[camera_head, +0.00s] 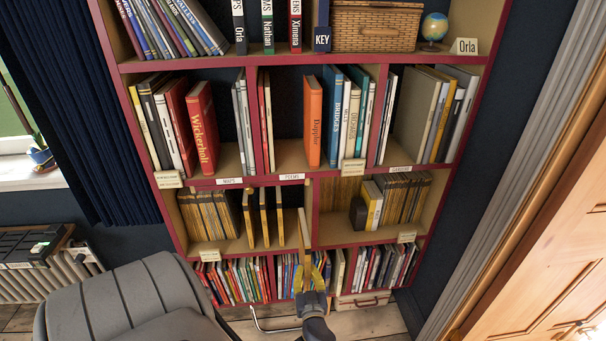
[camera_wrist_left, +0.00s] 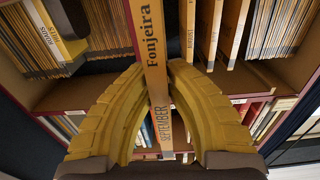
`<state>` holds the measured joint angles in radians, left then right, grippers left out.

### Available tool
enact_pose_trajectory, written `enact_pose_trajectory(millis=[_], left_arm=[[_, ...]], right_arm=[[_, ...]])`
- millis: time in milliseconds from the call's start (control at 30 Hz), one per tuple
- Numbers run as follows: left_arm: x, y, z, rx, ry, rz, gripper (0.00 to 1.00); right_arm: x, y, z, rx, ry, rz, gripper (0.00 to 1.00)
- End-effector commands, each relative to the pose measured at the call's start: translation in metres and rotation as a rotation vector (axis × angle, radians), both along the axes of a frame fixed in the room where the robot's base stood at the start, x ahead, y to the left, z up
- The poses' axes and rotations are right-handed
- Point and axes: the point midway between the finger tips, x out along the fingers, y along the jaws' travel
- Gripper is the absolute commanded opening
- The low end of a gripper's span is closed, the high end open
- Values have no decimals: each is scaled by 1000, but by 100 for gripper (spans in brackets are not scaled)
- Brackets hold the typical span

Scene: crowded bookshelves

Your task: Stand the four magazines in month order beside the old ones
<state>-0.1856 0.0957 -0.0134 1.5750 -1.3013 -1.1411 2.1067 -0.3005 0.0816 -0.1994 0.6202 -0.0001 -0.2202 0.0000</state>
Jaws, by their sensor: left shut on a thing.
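My left gripper (camera_head: 312,268) has yellow fingers shut on an orange-spined magazine (camera_head: 303,230). The old magazines (camera_head: 210,214) stand packed at the compartment's left end. My right gripper is not in view.
The red divider (camera_head: 314,200) is close beside the held magazine. Right of it stand a dark bookend (camera_head: 358,213), a yellow-and-white volume (camera_head: 373,203) and more magazines (camera_head: 408,200). Books (camera_head: 240,280) fill the shelf below. A grey chair (camera_head: 130,305) stands at front left.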

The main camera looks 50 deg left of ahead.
Motion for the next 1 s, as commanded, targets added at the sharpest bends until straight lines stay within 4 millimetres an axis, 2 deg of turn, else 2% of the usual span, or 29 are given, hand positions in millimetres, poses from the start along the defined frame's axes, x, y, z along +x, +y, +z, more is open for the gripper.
enact_pose_trajectory(millis=[100,267,1000], left_arm=[[-6,8,-2,2,-2,9,0],[-4,16,-3,3,-3,10,0],[44,82,-2,3,-3,10,0]], right_arm=[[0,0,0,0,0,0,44],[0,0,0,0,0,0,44],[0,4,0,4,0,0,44]])
